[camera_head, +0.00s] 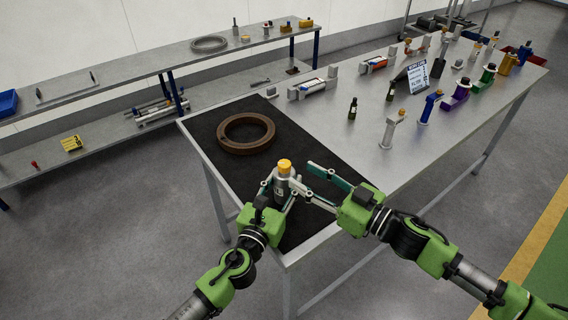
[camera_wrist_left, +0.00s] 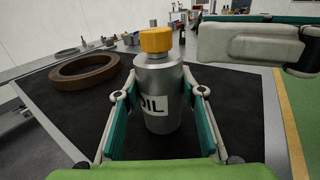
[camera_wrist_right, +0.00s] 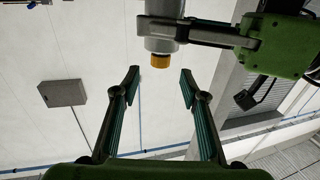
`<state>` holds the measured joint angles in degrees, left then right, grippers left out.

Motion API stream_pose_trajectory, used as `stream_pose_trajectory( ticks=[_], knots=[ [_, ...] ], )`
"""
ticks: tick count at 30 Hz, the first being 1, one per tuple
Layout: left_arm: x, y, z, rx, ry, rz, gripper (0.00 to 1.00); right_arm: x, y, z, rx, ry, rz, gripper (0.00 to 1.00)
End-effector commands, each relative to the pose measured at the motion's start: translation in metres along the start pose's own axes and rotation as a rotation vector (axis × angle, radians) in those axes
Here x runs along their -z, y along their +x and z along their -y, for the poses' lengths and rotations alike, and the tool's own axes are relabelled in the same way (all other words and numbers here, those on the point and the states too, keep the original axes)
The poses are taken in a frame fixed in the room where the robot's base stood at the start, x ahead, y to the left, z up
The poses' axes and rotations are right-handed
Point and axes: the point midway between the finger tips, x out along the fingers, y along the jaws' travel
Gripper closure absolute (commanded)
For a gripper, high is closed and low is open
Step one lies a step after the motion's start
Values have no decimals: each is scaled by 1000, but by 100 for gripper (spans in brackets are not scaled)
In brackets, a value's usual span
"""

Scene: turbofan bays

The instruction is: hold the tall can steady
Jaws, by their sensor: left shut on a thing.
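The tall can (camera_head: 281,190) is a grey metal cylinder with a yellow cap and an OIL label. It is upright over the black mat (camera_head: 230,190); its base is partly hidden, so I cannot tell whether it touches. My left gripper (camera_wrist_left: 160,97) is shut on the can, one finger on each side of its body, below the cap. My right gripper (camera_head: 303,177) is open and empty just right of the can. In the right wrist view, its fingers (camera_wrist_right: 159,72) are apart, with the yellow cap (camera_wrist_right: 161,61) beyond the tips.
A brown ring (camera_head: 246,149) lies on the mat behind the can. The mat's front part is mostly clear.

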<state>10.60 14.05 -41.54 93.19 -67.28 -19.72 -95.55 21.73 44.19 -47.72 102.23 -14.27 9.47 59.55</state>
Motion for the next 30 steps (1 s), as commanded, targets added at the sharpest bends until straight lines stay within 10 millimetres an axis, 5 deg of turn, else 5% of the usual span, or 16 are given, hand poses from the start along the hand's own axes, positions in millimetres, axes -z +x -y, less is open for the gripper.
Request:
stream_pose_trajectory(
  ticks=[9, 23, 28, 30],
  knots=[
    [0, 0, 0, 0, 0, -1, 87, 1, 59, 0, 0, -3, -2, 60],
    [0, 0, 0, 0, 0, -1, 87, 0, 75, 0, 0, -3, 1, 60],
    [0, 0, 0, 0, 0, -1, 87, 0, 75, 1, 0, -3, 0, 96],
    [0, 0, 0, 0, 0, -1, 87, 0, 75, 1, 0, -3, 0, 100]
  ],
)
